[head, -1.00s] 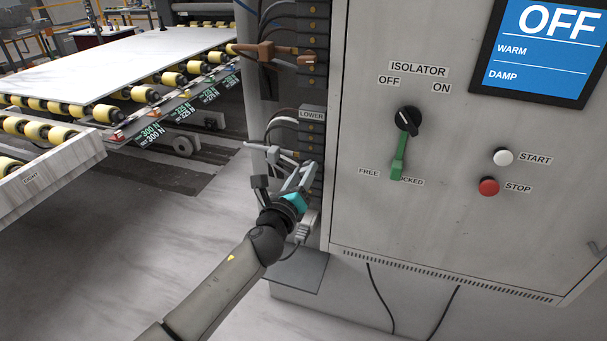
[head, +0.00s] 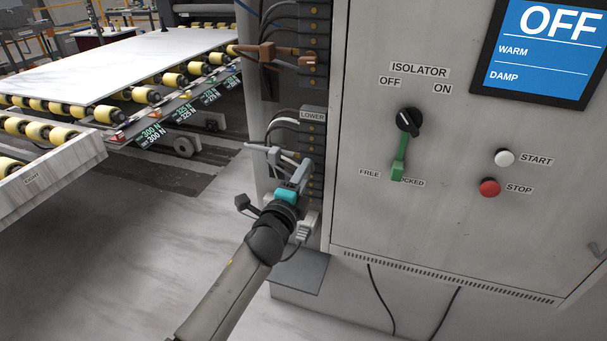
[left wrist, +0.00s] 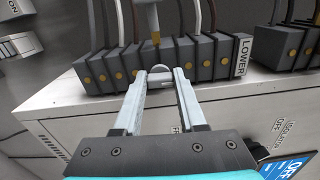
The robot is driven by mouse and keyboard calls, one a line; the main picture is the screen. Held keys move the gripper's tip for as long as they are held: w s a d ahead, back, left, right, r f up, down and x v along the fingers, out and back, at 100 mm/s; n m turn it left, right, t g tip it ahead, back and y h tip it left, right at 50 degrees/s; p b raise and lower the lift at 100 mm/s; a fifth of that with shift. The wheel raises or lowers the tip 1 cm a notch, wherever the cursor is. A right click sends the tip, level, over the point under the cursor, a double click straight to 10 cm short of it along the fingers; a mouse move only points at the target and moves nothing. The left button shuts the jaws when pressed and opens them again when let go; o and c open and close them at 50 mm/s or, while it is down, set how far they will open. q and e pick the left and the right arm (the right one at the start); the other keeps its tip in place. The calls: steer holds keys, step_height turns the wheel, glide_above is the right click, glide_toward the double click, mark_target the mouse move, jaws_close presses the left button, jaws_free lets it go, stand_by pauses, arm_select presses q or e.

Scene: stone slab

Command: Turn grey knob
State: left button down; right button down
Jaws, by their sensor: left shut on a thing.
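My left gripper (head: 283,172) is at the lower terminal block (head: 312,135) on the side of the cabinet. In the left wrist view its two fingers (left wrist: 160,84) are shut on a small light-grey knob (left wrist: 160,72) at the front of the block. A grey bar-shaped fitting (head: 260,148) sticks out left beside the gripper in the head view. The fingers hide part of the knob there. My right gripper is not in view.
A brown fitting (head: 265,51) sticks out of the upper terminal block. The cabinet front carries a white START button (head: 505,157), a red STOP button (head: 490,187) and a screen (head: 541,52) reading OFF. A roller conveyor with a slab (head: 120,62) stands at left.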

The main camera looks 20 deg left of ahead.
arm_select(q)
steer(key=shift+d+f+n+p, duration=0.1)
steer(key=shift+n+p, duration=1.3)
steer(key=shift+n, duration=5.3)
steer(key=shift+c, duration=2.4)
jaws_free()
steer(key=s, duration=1.5)
steer(key=shift+a, duration=0.3)
steer(key=shift+s, duration=0.1)
